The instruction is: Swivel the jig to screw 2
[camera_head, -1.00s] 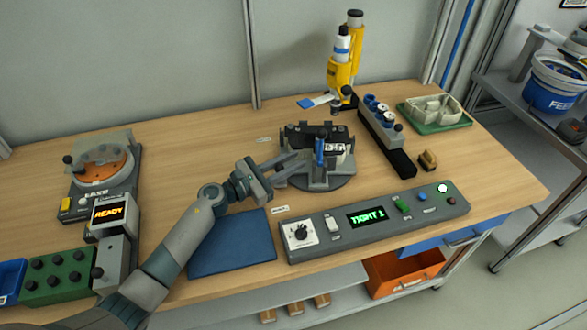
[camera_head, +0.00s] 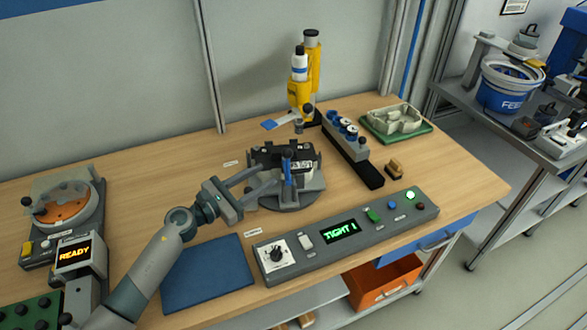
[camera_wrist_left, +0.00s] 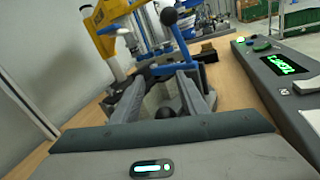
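The jig (camera_head: 290,199) is a round grey turntable with upright grey brackets, holding a black part with a white label (camera_head: 303,167). A blue lever with a dark ball top (camera_head: 287,172) stands at its front; the lever also shows in the left wrist view (camera_wrist_left: 183,45). My left gripper (camera_head: 268,177) is at the jig's left front side, fingers apart and pointing at the jig. In the left wrist view a dark round knob (camera_wrist_left: 166,112) shows between the fingers (camera_wrist_left: 163,97); I cannot tell whether they touch it. My right gripper is not in view.
A yellow screwdriver unit (camera_head: 302,95) stands behind the jig. The control panel (camera_head: 298,245) in front displays "TIGHT 1", with a green light lit. A blue mat (camera_head: 208,274) lies left of the panel. A dark rack (camera_head: 352,158) stands right of the jig.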

